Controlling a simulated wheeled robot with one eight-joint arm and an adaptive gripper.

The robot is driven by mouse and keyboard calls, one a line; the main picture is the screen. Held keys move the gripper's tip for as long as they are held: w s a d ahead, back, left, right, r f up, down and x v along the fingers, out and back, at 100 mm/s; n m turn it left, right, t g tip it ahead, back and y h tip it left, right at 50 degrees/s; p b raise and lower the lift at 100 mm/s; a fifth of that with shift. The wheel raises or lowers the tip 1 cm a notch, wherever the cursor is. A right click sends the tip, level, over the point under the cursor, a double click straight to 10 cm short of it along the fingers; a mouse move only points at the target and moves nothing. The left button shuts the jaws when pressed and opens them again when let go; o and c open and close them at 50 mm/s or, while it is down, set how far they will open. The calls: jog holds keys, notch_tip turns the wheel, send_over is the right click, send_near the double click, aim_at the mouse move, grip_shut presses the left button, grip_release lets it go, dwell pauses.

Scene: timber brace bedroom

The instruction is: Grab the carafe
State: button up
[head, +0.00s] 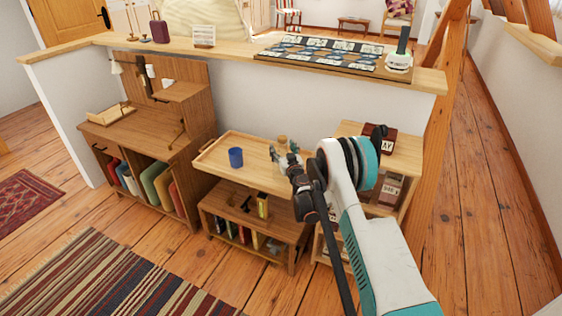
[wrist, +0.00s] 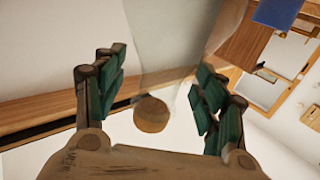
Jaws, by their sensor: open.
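The carafe looks like clear glass with a round wooden stopper (wrist: 152,114). In the wrist view the stopper lies between my two green-padded fingers, and the faint glass is hard to make out. In the head view the stopper (head: 283,140) shows just beyond my gripper (head: 287,160), over the right part of the tray-topped wooden stand (head: 218,142). My gripper is open, with a finger on each side of the stopper in the wrist view. I cannot tell whether either finger touches the carafe. My wrist and fingers hide most of its body in the head view.
A blue cup (head: 236,157) stands left of the carafe; it also shows in the wrist view (wrist: 277,11). A white half wall (head: 290,108) with a wooden ledge rises behind. A shelf with dark boxes (head: 390,189) stands right, a wooden desk (head: 140,130) left.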

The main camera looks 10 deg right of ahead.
jog(key=shift+w, duration=0.25)
jog(key=shift+r, duration=0.1)
grip_shut()
